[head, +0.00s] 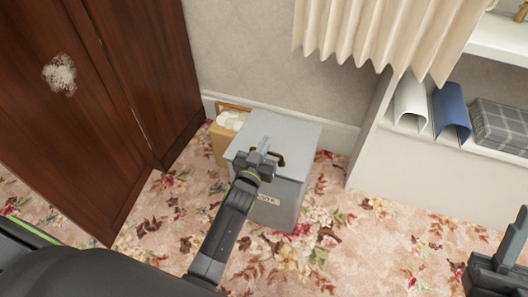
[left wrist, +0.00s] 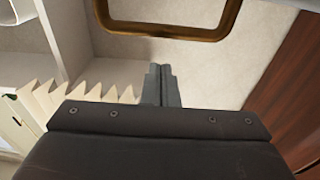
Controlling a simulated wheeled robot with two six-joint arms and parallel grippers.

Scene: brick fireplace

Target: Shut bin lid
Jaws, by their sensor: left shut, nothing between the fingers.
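The grey bin (head: 285,205) stands on the floor against the wall, with a label on its front. Its grey lid (head: 295,130) lies over the top and looks flat; whether it is fully down I cannot tell. A brown loop handle (head: 281,160) shows near the lid's front edge, partly behind my gripper. My left gripper (head: 265,146) is shut and empty, over the lid beside the handle; contact is unclear. My right gripper (head: 508,248) is at the lower right edge.
A wooden cabinet (head: 150,70) stands left of the bin. A tan box (head: 219,143) with white contents sits between them. A pleated curtain (head: 375,35) hangs above right. A white shelf (head: 400,165) holds binders. Flowered carpet (head: 345,250) is clear in front.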

